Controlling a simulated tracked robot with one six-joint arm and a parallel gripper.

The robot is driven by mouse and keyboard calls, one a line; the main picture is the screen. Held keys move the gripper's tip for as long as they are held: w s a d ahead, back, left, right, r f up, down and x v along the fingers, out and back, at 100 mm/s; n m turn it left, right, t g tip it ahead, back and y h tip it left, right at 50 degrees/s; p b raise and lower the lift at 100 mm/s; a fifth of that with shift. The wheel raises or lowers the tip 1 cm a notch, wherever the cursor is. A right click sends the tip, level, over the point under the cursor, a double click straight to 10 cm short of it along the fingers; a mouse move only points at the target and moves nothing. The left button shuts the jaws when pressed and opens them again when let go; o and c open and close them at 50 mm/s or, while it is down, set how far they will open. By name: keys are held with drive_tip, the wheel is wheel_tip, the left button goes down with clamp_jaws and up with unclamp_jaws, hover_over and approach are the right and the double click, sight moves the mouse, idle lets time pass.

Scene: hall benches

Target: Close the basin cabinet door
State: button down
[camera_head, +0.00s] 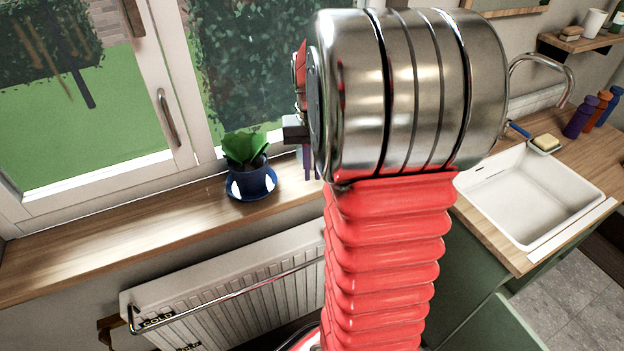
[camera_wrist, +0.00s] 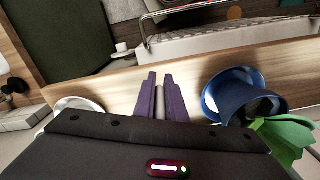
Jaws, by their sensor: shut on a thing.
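The basin cabinet (camera_head: 462,262) is green and stands under the wooden counter at the right of the head view, partly hidden by my arm. A green panel (camera_head: 506,326) below it looks like its door, standing out from the front; its lower part is cut off by the frame. My gripper (camera_wrist: 160,78) has purple fingers and points over the wooden window sill in the wrist view. It is shut on a narrow grey-beige thing between the fingers, mostly hidden and not clearly identifiable. In the head view my gripper (camera_head: 308,162) shows beside the wrist, far left of the cabinet.
A blue plant pot (camera_head: 250,178) stands on the window sill (camera_head: 120,240), close to my gripper. A white radiator (camera_head: 230,295) with a metal rail is below. The white basin (camera_head: 530,195), a tap (camera_head: 545,62), a yellow sponge (camera_head: 546,142) and several bottles (camera_head: 582,118) are at the right.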

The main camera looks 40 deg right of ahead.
sight(312, 190)
drive_tip(key=shift+f, duration=1.85)
drive_tip(key=c, duration=1.8)
unclamp_jaws()
wheel_tip(312, 190, up, 12)
drive_tip(key=shift+r, duration=0.1)
drive_tip(key=shift+a, duration=0.1)
